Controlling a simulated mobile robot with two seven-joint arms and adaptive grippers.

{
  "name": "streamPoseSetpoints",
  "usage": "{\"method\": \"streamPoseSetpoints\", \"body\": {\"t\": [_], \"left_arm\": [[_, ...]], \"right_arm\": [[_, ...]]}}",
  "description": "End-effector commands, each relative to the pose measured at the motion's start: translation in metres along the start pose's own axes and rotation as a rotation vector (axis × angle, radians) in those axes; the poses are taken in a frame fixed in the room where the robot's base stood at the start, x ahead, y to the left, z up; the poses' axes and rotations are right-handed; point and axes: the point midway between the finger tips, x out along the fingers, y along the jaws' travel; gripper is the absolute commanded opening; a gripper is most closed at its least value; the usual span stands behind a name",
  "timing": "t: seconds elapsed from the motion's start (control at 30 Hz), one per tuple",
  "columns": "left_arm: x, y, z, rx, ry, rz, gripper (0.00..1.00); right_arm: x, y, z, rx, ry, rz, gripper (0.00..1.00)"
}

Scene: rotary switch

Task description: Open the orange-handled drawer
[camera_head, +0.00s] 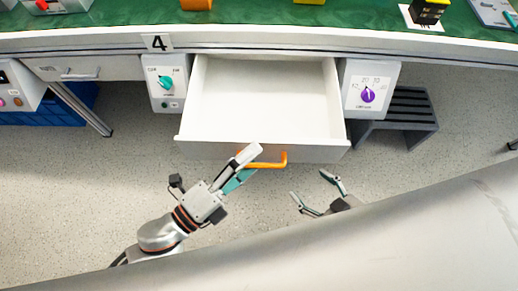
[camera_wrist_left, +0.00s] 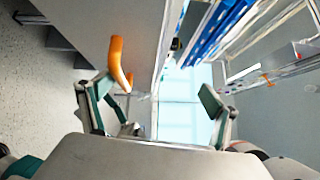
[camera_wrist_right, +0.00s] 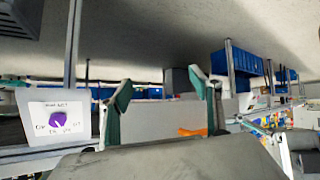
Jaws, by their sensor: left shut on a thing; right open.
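The drawer (camera_head: 262,95) under the bench is pulled well out, its white inside bare. Its orange handle (camera_head: 284,160) is on the front panel, and it also shows in the left wrist view (camera_wrist_left: 117,62) beside one finger. My left gripper (camera_head: 242,168) is at the handle's left end, shut on it; the fingers hide that end in the head view. My right gripper (camera_head: 318,192) is open and empty, below and to the right of the handle, apart from the drawer.
A panel with a green knob (camera_head: 166,83) is left of the drawer, and one with a purple knob (camera_head: 368,95) is right of it. A dark slatted stool (camera_head: 405,112) stands at the right. Another closed drawer (camera_head: 80,68) is at the left. Speckled floor is clear before the bench.

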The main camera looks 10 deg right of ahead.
Motion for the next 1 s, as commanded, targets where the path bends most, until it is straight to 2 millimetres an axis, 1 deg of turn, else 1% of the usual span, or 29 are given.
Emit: {"method": "streamPoseSetpoints", "body": {"t": [0.03,0.17,0.27,0.47,0.57,0.6,0.83,1.0], "left_arm": [[-0.001,-0.019,0.002,0.008,0.004,-0.035,0.71],[-0.009,-0.019,0.002,0.008,0.003,-0.036,0.69],[-0.015,-0.018,0.002,0.007,0.004,-0.035,0.71],[-0.028,-0.017,0.001,0.005,0.004,-0.035,0.69],[-0.035,-0.014,0.001,0.003,0.003,-0.031,0.29],[-0.037,-0.012,0.001,0.001,0.003,-0.029,0.16],[-0.052,-0.007,-0.002,-0.004,0.004,-0.023,0.16],[-0.057,-0.006,-0.002,-0.004,0.005,-0.021,0.16]], "right_arm": [[0.000,0.001,-0.002,-0.001,0.004,0.001,0.64],[0.000,0.001,-0.002,0.001,0.004,0.001,0.64],[0.000,0.001,-0.001,0.001,0.003,0.001,0.64],[0.001,0.001,0.001,0.003,0.001,0.001,0.64],[0.003,0.000,0.006,0.003,-0.006,-0.001,0.64],[0.003,-0.001,0.007,0.004,-0.007,-0.002,0.64],[0.002,-0.001,0.008,0.009,-0.008,-0.003,0.64],[0.002,-0.001,0.008,0.010,-0.007,-0.003,0.64]]}}
